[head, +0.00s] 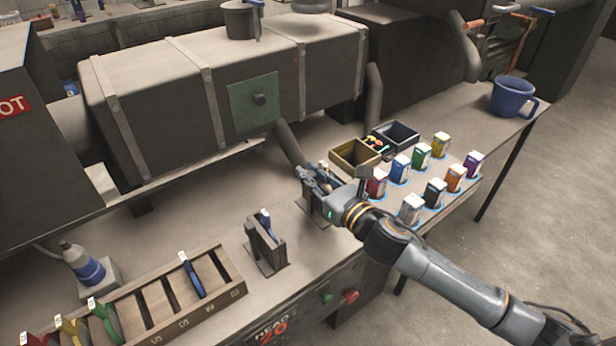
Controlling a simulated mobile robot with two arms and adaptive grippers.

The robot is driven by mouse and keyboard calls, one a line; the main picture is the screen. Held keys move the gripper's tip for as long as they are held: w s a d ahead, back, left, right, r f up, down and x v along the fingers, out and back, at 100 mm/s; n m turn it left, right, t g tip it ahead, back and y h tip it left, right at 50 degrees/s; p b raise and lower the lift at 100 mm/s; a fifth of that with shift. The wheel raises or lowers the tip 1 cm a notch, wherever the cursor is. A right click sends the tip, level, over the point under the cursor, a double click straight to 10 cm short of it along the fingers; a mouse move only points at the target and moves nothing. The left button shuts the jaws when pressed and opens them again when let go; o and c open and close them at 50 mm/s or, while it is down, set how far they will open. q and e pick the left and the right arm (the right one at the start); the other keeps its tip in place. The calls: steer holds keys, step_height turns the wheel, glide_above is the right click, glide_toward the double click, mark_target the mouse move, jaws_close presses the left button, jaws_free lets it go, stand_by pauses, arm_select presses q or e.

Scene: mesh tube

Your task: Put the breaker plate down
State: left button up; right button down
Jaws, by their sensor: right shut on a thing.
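My right gripper (308,178) reaches in from the right over the front part of the bench (215,222). It is shut at a dark upright holder (318,212). I take the thing in its jaws to be the breaker plate, but the fingers and wrist hide it and I cannot make out its outline. I cannot tell whether it touches the holder or the bench. My left gripper is not in view.
A second holder (266,246) with a blue-handled tool stands to the left. A slotted wooden rack (228,268) is at the front left. Several coloured cartons (401,168), a yellow-brown bin (352,154), a dark bin (397,134) and a blue mug (511,97) are right.

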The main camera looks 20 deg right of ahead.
glide_above(312, 214)
steer(key=shift+w+f, duration=0.15)
steer(key=shift+f, duration=1.05)
steer(key=shift+w+f, duration=0.1)
steer(key=shift+f, duration=1.1)
steer(key=shift+b, duration=0.3)
steer(key=c, duration=1.3)
jaws_free()
steer(key=shift+f, duration=0.2)
steer(key=shift+s, duration=0.1)
steer(key=shift+b+v, duration=1.4)
steer(key=shift+v, duration=4.6)
steer(key=shift+r, duration=0.1)
